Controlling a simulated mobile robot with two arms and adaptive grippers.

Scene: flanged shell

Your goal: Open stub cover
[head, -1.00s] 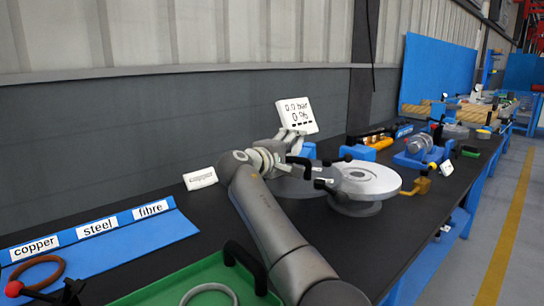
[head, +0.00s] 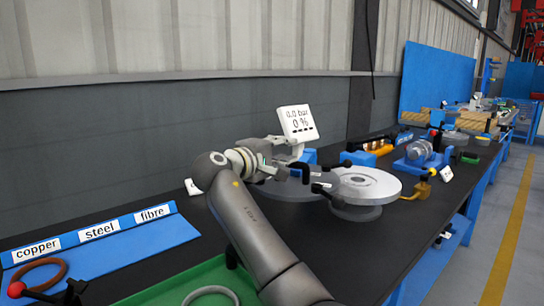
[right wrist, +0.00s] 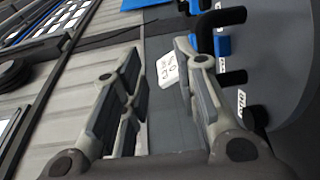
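A grey round plate (head: 287,193) lies on the bench behind my right arm, partly hidden by it. A bright round disc (head: 366,184) on a grey base stands just to its right. A bent black handle (head: 303,172) rises above the grey plate, close to my right gripper (head: 285,158). In the right wrist view, my gripper (right wrist: 155,75) is open with nothing between its fingers. A black handle (right wrist: 226,18) and a large grey disc (right wrist: 285,60) lie outside its right finger. I cannot tell which disc is the stub cover. My left gripper is out of view.
A white display (head: 298,122) reading 0.0 bar and 0 % stands behind the gripper. A blue gasket rack (head: 150,236) and a green tray (head: 160,291) are at front left. Blue clamp fixtures (head: 420,160) stand farther right. The wall is close behind.

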